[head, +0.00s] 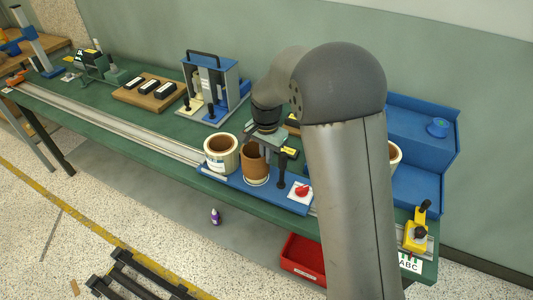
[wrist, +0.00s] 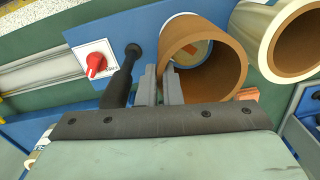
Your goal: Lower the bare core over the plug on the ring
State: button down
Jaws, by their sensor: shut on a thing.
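The bare core (head: 255,163) is a brown open tube, upright on the blue base at the front of the bench. A pale ring (head: 257,183) shows at its lower edge; I cannot tell whether a gap is left between them. My gripper (head: 264,146) reaches down to the core's rim from above. In the wrist view my gripper (wrist: 160,88) is shut on the wall of the core (wrist: 228,75), one finger inside and one outside. Down inside the core a pale disc with an orange-brown mark (wrist: 190,48) shows, perhaps the plug; most of it is hidden.
A cream-wrapped roll (head: 221,154) stands just left of the core. A black upright lever (head: 281,170) and a red knob on a white plate (head: 301,190) stand close on the right. A blue bin (head: 415,130) is farther right. Open rail runs left.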

jog(key=shift+f+b, duration=0.65)
jog(key=shift+f, duration=0.45)
jog(key=shift+f+b, duration=0.3)
jog(key=shift+f, duration=0.15)
jog(key=shift+f, duration=0.1)
jog(key=c, duration=1.5)
grip_release()
notch_tip(320, 180, up, 8)
jog(key=p, duration=0.5)
